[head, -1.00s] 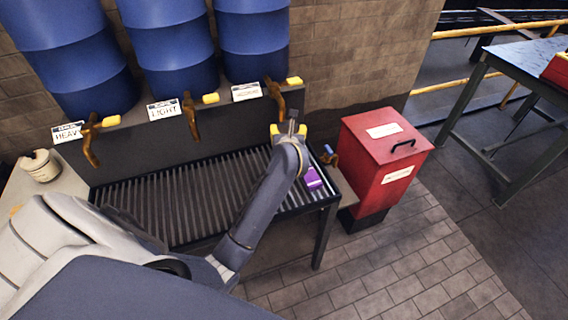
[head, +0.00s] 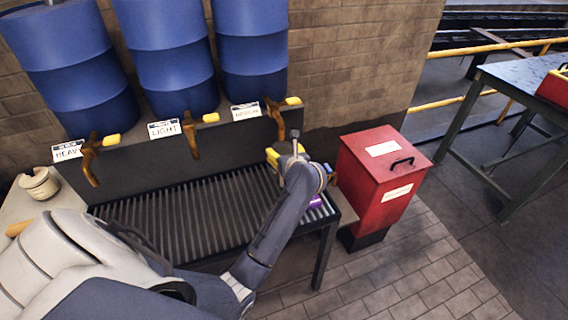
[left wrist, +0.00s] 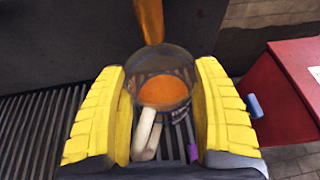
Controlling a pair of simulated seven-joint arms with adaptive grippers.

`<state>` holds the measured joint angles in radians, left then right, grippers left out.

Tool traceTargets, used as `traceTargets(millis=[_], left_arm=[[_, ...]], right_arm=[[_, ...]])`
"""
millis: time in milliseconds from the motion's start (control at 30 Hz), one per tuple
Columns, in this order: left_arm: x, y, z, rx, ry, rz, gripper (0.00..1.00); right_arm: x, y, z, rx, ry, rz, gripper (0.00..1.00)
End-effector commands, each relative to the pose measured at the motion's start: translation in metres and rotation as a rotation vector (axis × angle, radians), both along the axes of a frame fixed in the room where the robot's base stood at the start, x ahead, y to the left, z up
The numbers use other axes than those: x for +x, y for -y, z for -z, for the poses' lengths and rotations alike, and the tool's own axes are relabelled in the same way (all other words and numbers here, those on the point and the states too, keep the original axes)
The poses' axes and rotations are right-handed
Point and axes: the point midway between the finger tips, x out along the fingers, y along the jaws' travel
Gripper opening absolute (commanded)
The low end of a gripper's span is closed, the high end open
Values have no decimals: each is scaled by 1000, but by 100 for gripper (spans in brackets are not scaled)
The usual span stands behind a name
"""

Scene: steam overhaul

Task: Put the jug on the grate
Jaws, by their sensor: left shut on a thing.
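The jug (left wrist: 178,92) shows in the left wrist view as a round, see-through grey vessel with orange liquid in it. My left gripper (left wrist: 162,100) is shut on it, with a yellow finger on each side. The grate (head: 190,215) is the dark slatted top under the taps. In the head view my left gripper (head: 285,156) is over the right part of the grate, near the right tap, and my arm hides most of it and the jug. Whether the jug touches the grate I cannot tell. My right gripper is not in view.
Brass taps with yellow handles (head: 275,115) stick out below blue barrels (head: 253,45). A purple thing (head: 316,202), partly hidden by my wrist, lies at the grate's right end. A red bin (head: 372,185) stands right of it. The grate's left and middle are clear.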

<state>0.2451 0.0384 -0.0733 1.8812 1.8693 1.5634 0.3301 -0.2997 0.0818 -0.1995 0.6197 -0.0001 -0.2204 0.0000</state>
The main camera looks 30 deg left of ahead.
Motion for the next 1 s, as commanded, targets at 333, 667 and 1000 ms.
traceTargets(millis=[333, 667, 1000], left_arm=[[0, 0, 35, 3, 0, 1, 20], [0, 0, 39, 2, 1, 1, 20], [0, 0, 42, 0, -1, 0, 88]], right_arm=[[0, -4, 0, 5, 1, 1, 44], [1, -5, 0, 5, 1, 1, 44], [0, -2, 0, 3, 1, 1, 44]])
